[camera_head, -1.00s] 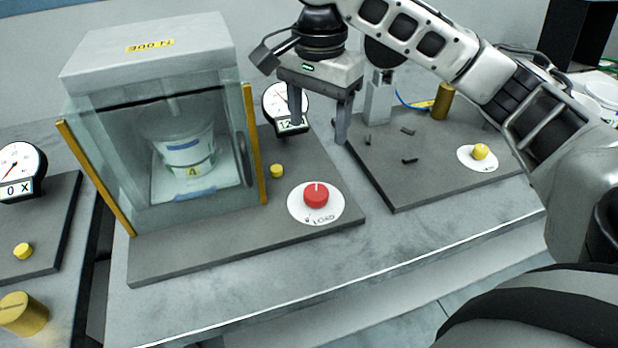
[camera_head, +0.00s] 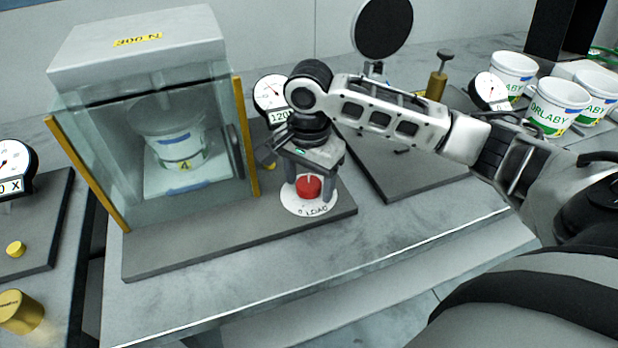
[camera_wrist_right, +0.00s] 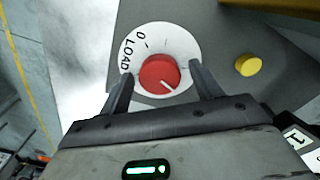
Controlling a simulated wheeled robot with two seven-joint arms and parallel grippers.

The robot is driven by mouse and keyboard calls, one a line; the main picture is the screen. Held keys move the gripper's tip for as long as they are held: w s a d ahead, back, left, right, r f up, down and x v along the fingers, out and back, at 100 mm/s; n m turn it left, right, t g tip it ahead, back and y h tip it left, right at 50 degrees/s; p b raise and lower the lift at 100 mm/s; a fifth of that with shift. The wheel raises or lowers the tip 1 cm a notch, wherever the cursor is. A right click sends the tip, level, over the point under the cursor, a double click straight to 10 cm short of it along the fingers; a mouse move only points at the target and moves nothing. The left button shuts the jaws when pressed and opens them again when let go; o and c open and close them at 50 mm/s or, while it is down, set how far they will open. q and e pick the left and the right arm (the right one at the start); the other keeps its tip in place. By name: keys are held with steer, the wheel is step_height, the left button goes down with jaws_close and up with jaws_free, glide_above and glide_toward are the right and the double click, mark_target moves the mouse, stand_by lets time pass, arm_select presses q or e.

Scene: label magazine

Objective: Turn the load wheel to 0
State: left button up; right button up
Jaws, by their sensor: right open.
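The red load wheel (camera_head: 309,187) sits on a white round dial plate (camera_head: 304,208) lettered "0" and "LOAD", at the front right of the grey press base. The wheel also shows in the right wrist view (camera_wrist_right: 159,74), its white pointer line aimed away from the "0" mark on the plate (camera_wrist_right: 136,57). My right gripper (camera_head: 312,180) is directly over the wheel, fingers pointing down. In the right wrist view its open fingers (camera_wrist_right: 163,88) stand on either side of the wheel with gaps. My left gripper is not in view.
A glass-fronted press (camera_head: 140,45) with a white tub (camera_head: 178,148) inside stands left of the wheel. A gauge (camera_head: 268,92) reading about 120 stands behind. A yellow knob (camera_wrist_right: 248,65) is close beside the dial plate. Several white tubs (camera_head: 557,105) stand at the back right.

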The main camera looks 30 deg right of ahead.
steer(key=c, duration=1)
